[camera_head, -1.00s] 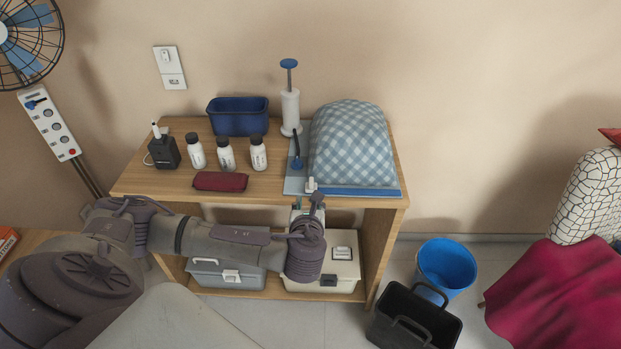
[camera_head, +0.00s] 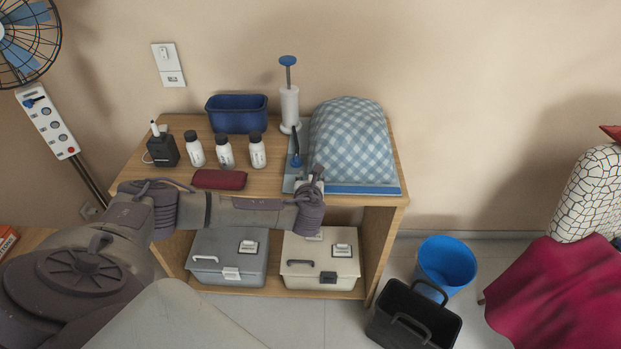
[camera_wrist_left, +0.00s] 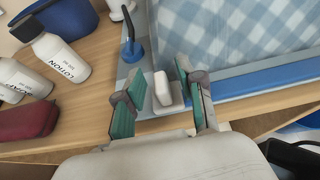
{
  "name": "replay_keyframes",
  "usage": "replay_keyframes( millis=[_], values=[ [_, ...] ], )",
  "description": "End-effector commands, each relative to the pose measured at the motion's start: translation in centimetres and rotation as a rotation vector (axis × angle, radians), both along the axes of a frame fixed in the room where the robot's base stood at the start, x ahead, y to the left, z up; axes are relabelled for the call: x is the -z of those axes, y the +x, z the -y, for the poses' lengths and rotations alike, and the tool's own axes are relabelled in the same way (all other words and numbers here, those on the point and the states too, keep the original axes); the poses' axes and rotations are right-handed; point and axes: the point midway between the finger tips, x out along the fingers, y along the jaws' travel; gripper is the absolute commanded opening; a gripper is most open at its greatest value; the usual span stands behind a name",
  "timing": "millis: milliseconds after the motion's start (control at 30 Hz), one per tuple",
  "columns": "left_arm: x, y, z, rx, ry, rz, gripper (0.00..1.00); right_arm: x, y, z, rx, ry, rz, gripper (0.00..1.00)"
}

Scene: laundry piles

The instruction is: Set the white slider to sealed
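The white slider (camera_wrist_left: 163,89) is a small upright block at the left end of the blue seal strip (camera_wrist_left: 265,79). The strip runs along the front edge of a blue-and-white checked bag (camera_head: 352,145). My left gripper (camera_wrist_left: 159,80) is open, with one finger on each side of the slider and visible gaps between. In the head view the left gripper (camera_head: 312,178) is at the shelf's front edge and largely hides the slider. My right gripper is not in view.
A blue valve (camera_wrist_left: 132,50) stands just behind the slider. A white pump (camera_head: 290,108), several lotion bottles (camera_head: 225,152), a dark red pouch (camera_head: 219,180) and a blue bin (camera_head: 237,115) share the wooden top. Two cases sit below.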

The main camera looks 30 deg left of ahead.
Motion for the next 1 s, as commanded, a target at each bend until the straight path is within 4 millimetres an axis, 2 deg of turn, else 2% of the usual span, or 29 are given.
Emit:
replay_keyframes(
  millis=[233,467,500,867,1000],
  values=[
    [0.03,0.07,-0.02,0.000,0.000,0.000,0.39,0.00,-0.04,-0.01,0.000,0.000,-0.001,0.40],
    [0.03,0.06,0.00,0.000,0.000,0.000,0.02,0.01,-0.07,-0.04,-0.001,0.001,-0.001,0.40],
    [0.03,0.05,-0.01,0.000,0.000,0.000,0.00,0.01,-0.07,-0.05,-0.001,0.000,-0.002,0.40],
    [0.04,0.07,0.05,0.001,-0.001,-0.001,0.00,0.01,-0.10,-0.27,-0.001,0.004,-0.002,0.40],
    [0.04,0.53,0.89,0.002,-0.003,-0.001,0.00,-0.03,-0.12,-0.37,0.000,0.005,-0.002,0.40]
  ],
)
